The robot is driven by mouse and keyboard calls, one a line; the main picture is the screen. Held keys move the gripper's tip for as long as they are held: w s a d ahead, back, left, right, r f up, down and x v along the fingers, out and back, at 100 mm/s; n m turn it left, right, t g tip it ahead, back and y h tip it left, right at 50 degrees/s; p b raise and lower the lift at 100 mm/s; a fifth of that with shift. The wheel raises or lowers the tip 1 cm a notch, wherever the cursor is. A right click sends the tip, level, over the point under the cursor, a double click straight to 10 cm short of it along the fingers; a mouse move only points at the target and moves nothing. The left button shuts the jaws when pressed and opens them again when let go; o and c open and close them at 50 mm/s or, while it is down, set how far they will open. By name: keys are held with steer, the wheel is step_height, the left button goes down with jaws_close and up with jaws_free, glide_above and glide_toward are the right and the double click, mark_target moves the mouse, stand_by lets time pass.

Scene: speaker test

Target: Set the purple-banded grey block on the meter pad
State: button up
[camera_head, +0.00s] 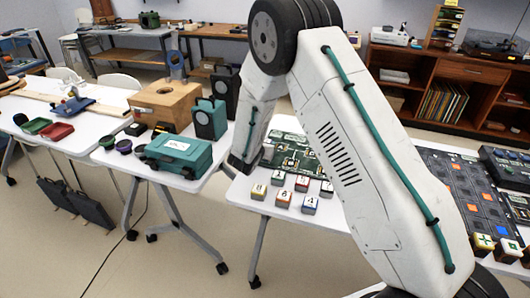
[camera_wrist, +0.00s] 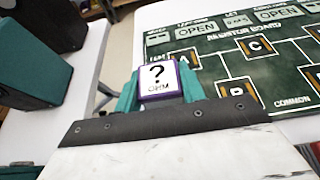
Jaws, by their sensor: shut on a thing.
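My gripper (camera_wrist: 160,92) is shut on the purple-banded grey block (camera_wrist: 159,79), its teal fingers on either side. The block's white top face shows a question mark and "OHM", with purple around the edge. The block is at the near left edge of the green resistor board (camera_wrist: 215,68) in the wrist view; I cannot tell whether it touches anything below. The board also shows in the head view (camera_head: 296,160), partly behind my arm. Pads A, C and others show on it, but I cannot make out which is the meter pad. My fingertips are hidden in the head view.
Several small lettered blocks (camera_head: 283,198) stand along the white table's front edge. Left of the board are dark green speakers (camera_head: 210,118) and a teal case (camera_head: 179,155) on another table. A dark grid board (camera_head: 465,190) lies at the right.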

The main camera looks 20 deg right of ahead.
steer(key=shift+f, duration=1.75)
steer(key=shift+f, duration=0.2)
steer(key=o, duration=1)
